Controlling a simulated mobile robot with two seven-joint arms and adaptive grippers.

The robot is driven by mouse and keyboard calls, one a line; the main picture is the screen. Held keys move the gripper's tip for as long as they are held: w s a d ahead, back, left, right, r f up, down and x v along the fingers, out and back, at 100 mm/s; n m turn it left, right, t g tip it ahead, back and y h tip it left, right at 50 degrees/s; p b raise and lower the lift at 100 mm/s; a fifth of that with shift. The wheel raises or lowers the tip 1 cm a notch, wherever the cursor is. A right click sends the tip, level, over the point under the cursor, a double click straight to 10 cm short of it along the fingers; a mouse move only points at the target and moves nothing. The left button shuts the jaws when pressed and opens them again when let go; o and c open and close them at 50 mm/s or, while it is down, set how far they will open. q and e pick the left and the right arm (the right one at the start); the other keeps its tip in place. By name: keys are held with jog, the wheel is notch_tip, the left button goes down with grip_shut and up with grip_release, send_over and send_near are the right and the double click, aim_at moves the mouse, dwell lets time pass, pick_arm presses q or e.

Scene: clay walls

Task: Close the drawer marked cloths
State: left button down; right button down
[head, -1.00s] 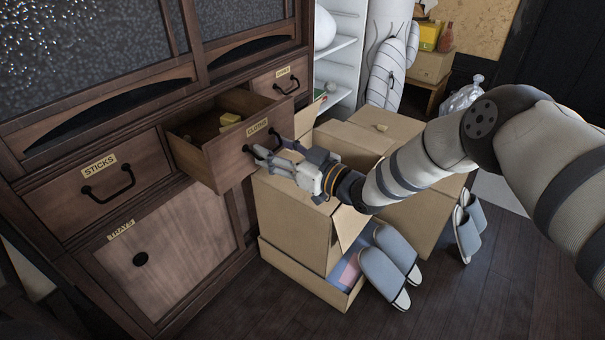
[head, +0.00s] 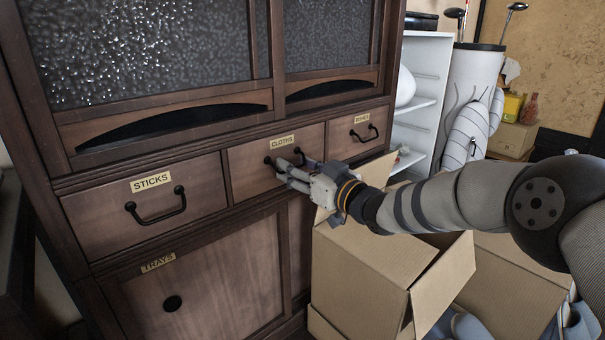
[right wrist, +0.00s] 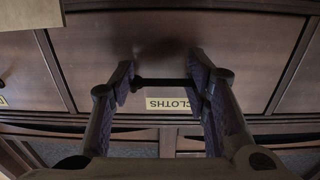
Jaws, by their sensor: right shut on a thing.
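The drawer marked cloths (head: 248,160) is the middle one in the dark wooden cabinet. Its front sits flush with its neighbours, and its inside is hidden. Its label (head: 282,141) reads CLOTHS, and the label also shows upside down in the right wrist view (right wrist: 167,104). My right gripper (head: 284,167) is at the drawer's dark bar handle (right wrist: 160,84). In the right wrist view its two fingers stand on either side of the handle, shut on it. My left gripper is not in view.
The drawer marked sticks (head: 205,187) and a small drawer (head: 338,136) flank it, both shut. Below is a panel marked trays (head: 215,297). Open cardboard boxes (head: 350,280) stand under my right arm. A white shelf unit (head: 428,60) and golf bag (head: 470,85) are behind.

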jog(key=shift+s+a+y, duration=0.3)
jog(key=shift+s+a, duration=0.05)
jog(key=shift+a, duration=0.5)
jog(key=c, duration=1.1)
grip_release()
jog(key=o, duration=0.8)
jog(key=shift+a+n, duration=0.25)
jog(key=shift+n, duration=0.05)
jog(key=shift+c, duration=0.2)
jog(key=shift+s+d, duration=0.15)
jog(key=shift+d, duration=0.35)
jog(key=v, duration=1.1)
jog(key=shift+r, duration=0.25)
jog(key=shift+s, duration=0.15)
